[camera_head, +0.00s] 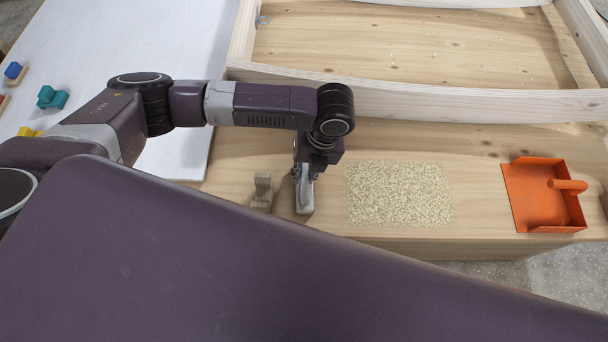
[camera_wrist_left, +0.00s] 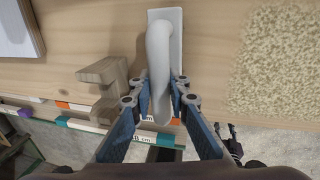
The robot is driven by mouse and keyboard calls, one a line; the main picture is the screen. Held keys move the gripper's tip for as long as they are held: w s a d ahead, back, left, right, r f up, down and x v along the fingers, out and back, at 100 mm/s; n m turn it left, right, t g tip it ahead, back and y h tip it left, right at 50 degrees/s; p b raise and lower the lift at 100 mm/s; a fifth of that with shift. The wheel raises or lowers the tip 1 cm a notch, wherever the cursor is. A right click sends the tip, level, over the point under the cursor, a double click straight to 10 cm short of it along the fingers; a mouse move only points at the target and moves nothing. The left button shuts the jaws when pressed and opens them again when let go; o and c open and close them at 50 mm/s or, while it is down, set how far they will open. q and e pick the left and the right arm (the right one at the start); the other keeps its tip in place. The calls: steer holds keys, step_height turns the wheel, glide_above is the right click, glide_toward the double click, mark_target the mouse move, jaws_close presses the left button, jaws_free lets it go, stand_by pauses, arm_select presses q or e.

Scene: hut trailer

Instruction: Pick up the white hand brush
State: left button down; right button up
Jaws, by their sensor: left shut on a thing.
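The white hand brush (camera_head: 305,199) sits on the wooden bench surface, left of the patch of pale granules. In the left wrist view its curved white handle (camera_wrist_left: 160,45) runs down between the fingers, with a flat white base beside it. My left gripper (camera_head: 303,173) reaches down onto the brush from above. In the left wrist view its blue fingers (camera_wrist_left: 162,92) are on both sides of the handle, shut on it. The brush's underside is hidden, so I cannot tell whether it touches the bench. My right gripper is not in view.
A small wooden notched block (camera_head: 262,191) stands close left of the brush. Pale granules (camera_head: 398,193) lie to the right, then an orange dustpan (camera_head: 530,205). A raised wooden frame (camera_head: 430,98) runs behind. A white board (camera_head: 130,45) with colored blocks is at left.

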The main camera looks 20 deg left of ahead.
arm_select(q)
step_height(320, 180, up, 20)
steer(key=f, duration=0.1)
steer(key=w+a+r+n+h, duration=0.1)
steer(key=a+r+n+h, duration=0.1)
steer(key=n, duration=1.4)
steer(key=a+r+n+h, duration=0.2)
steer(key=a+r+n, duration=0.3)
steer(key=n, duration=1.1)
steer(key=shift+w+a+r+t, duration=0.2)
steer(key=shift+w+r+t, duration=0.05)
steer(key=shift+w+t, duration=0.15)
